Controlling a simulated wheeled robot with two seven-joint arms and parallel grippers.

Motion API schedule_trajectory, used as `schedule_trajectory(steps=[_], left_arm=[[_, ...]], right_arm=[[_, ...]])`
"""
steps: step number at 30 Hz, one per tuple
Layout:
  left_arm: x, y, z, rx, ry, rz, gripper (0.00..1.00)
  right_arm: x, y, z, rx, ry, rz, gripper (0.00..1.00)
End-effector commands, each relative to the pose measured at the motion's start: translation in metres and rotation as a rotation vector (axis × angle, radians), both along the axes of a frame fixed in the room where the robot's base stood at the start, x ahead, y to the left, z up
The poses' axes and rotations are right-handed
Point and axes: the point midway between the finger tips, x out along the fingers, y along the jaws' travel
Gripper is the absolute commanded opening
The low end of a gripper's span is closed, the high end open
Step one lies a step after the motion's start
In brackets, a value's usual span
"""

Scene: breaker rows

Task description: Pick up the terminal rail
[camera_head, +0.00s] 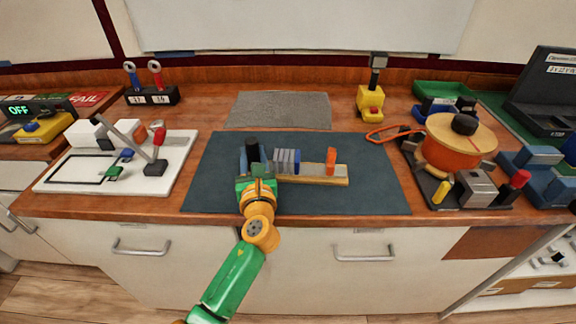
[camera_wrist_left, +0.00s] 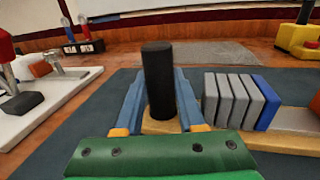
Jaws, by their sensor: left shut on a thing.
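The terminal rail (camera_head: 322,181) is a light wooden strip lying on the dark mat. It carries several grey blocks, a blue block (camera_wrist_left: 268,103), an orange block (camera_head: 331,160) and a black upright cylinder (camera_wrist_left: 158,65) at its left end. My left gripper (camera_head: 253,160) is at that left end. Its blue fingers stand on both sides of the black cylinder in the left wrist view and are shut on it. The lower part of the cylinder and the rail's left end are partly hidden by the gripper. My right gripper is not in view.
The dark mat (camera_head: 380,190) is clear around the rail. A grey pad (camera_head: 280,109) lies behind it. A white board (camera_head: 60,180) with a lever is at left, a yellow device (camera_head: 370,100) at back right, and an orange pot (camera_head: 455,152) at right.

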Motion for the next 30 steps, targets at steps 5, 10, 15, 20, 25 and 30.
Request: schedule_trajectory(steps=[5, 10, 15, 20, 25, 30], left_arm=[[0.0, 0.0, 0.0, 0.0, 0.0, 0.0, 0.0], [0.0, 0.0, 0.001, -0.002, -0.002, 0.0, 0.0], [0.0, 0.0, 0.007, -0.002, -0.002, 0.0, 0.0], [0.0, 0.0, 0.032, -0.003, -0.006, -0.001, 0.0], [-0.029, -0.005, 0.074, -0.006, -0.006, -0.002, 0.0], [-0.075, -0.012, 0.104, -0.006, -0.001, -0.004, 0.0]], right_arm=[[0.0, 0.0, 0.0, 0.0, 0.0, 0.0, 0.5], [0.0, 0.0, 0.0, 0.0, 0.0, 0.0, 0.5], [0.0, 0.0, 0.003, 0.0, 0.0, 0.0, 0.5], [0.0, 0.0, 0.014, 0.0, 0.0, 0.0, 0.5], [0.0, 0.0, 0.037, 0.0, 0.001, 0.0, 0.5], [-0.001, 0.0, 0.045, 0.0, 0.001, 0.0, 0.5]])
